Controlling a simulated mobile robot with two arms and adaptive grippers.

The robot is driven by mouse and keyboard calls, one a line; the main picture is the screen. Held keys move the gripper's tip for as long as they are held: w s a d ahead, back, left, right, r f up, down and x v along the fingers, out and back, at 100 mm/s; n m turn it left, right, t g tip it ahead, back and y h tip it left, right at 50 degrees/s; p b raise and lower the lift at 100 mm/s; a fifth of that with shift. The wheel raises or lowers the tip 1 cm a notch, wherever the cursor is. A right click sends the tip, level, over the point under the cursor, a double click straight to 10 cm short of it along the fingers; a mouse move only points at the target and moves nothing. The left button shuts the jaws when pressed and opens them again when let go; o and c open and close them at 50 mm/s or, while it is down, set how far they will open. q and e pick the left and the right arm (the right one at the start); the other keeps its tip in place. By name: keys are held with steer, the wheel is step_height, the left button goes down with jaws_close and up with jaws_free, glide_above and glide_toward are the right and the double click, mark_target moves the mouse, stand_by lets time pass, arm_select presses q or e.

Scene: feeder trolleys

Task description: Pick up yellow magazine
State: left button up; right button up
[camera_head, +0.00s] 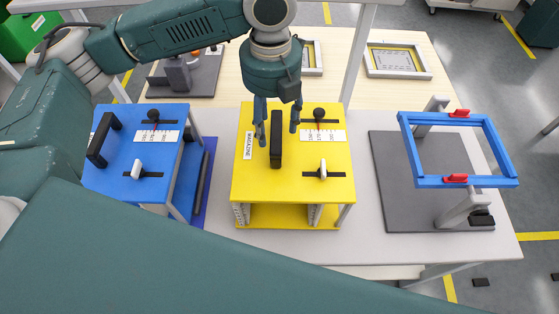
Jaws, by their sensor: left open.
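The yellow magazine (245,185) stands upright on the light table in the middle of the head view. Its top carries a black bar handle (276,150), a scale label, a black knob and a white lever. My left gripper (277,128) points down over the top, with its two fingers apart on either side of the handle. The fingers look open, with the handle between them; I cannot tell whether either finger touches it. A large green arm link of mine crosses the bottom of the view. My right gripper does not show.
A blue magazine (120,180) with a black handle stands to the left. A grey plate (395,205) with a blue frame (408,150) on stands is at the right. Behind are a grey fixture (205,75) and frames (420,72). Bare table lies between the yellow magazine and grey plate.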

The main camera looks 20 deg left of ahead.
mark_target(273, 131)
arm_select(q)
step_height(273, 131, down, 2)
steer(key=shift+s+f, duration=0.1)
steer(key=shift+f, duration=0.45)
steer(key=shift+c, duration=0.5)
steer(key=c, duration=0.4)
jaws_close()
steer(key=shift+r, duration=0.2)
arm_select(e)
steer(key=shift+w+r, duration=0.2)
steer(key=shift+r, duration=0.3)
arm_select(q)
steer(key=shift+w, duration=0.2)
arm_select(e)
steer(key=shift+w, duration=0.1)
